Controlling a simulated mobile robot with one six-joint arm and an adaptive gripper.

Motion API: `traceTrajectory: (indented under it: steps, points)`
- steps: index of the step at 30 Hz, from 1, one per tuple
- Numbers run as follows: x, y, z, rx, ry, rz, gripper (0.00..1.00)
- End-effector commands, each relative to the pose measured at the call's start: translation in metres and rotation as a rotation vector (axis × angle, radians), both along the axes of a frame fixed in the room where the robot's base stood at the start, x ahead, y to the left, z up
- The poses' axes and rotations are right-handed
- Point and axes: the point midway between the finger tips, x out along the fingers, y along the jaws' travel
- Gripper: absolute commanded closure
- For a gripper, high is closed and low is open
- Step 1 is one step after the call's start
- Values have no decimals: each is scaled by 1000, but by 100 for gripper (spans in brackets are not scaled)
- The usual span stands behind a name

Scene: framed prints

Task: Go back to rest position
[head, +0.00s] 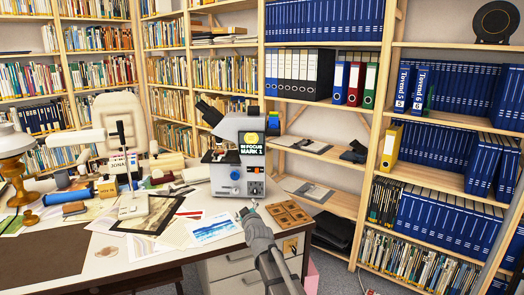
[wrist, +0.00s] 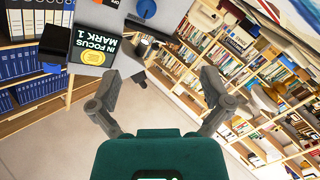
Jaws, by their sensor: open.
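My gripper (head: 247,213) is near the right end of the desk in the head view, in front of a white microscope (head: 226,172). In the wrist view my gripper (wrist: 158,88) is open, its two fingers wide apart with nothing between them. The microscope carries a dark sign reading "IN FOCUS MARK 1" (head: 251,143). The sign also shows at the upper left of the wrist view (wrist: 93,52), beyond the left finger. I cannot tell how far the fingertips are from the microscope.
Some floor shows at the lower right.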

Motion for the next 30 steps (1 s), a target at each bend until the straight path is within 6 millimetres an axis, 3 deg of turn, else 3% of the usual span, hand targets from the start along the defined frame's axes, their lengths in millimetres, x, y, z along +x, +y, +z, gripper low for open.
traceTrajectory:
  steps: [11, 18, 24, 30]
  points:
    - [-69, -71, -80, 58, 498, -39, 1]
    - [-131, -121, -124, 103, 819, -154, 1]
    - [-192, -163, -151, 142, 1078, -303, 1]
    - [-248, -196, -165, 172, 1283, -460, 1]
